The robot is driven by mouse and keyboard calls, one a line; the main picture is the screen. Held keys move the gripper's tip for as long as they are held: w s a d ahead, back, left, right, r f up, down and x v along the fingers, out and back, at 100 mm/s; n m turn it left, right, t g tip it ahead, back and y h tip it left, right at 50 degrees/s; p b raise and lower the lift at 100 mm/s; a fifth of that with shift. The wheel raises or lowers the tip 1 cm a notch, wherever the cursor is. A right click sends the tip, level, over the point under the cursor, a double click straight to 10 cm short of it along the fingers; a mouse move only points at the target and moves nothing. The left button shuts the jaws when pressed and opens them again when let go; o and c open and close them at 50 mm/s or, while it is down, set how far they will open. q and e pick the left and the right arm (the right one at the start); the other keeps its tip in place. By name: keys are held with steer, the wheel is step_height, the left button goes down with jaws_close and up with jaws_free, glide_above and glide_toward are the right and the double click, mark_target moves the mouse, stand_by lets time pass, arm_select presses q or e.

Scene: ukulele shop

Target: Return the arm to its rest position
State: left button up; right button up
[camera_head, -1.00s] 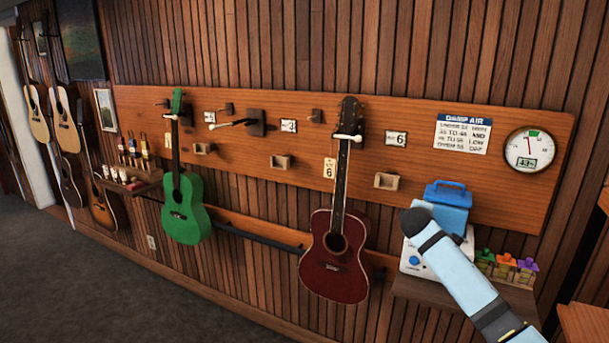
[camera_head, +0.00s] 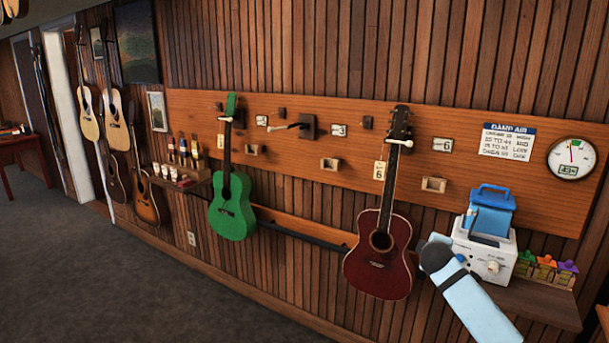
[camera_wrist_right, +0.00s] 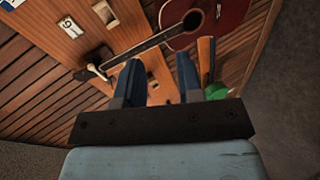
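My right arm (camera_head: 465,285) comes in from the lower right in the head view, its dark rounded joint in front of the wall near the white box; its gripper is not seen there. In the right wrist view my right gripper (camera_wrist_right: 160,75) has its two dark blue fingers apart, with nothing between them but the wooden wall and board behind. The fingers appear clear of the red guitar (camera_wrist_right: 205,18), whose neck runs to a peg at the left. My left arm and gripper are in neither view.
The red guitar (camera_head: 380,255) and green guitar (camera_head: 232,208) hang on the pegboard (camera_head: 300,180). A white box (camera_head: 485,250) with a blue case (camera_head: 490,215) on top stands on a shelf (camera_head: 540,300) close to my arm. Open floor (camera_head: 130,280) lies at the lower left.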

steer(key=s+a+f+m+y+p, duration=0.1)
steer(key=s+a+f+y, duration=0.35)
steer(key=s+f, duration=0.75)
steer(key=s+a+f+m+y, duration=0.1)
steer(key=s+a+f+y, duration=0.1)
steer(key=s+a+f, duration=0.7)
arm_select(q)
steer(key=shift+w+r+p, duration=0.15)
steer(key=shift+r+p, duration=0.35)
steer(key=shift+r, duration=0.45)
arm_select(e)
steer(key=s+f+m+y, duration=0.1)
steer(key=s+f+m, duration=0.1)
steer(key=s, duration=1.1)
steer(key=s+f+m+y, duration=0.1)
steer(key=s+f+m, duration=0.2)
steer(key=s, duration=1.1)
steer(key=shift+s+a+m+g, duration=0.3)
steer(key=shift+a+m+g, duration=0.1)
steer(key=shift+a+m, duration=0.1)
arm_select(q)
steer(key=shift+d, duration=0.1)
arm_select(e)
steer(key=shift+d+f, duration=0.15)
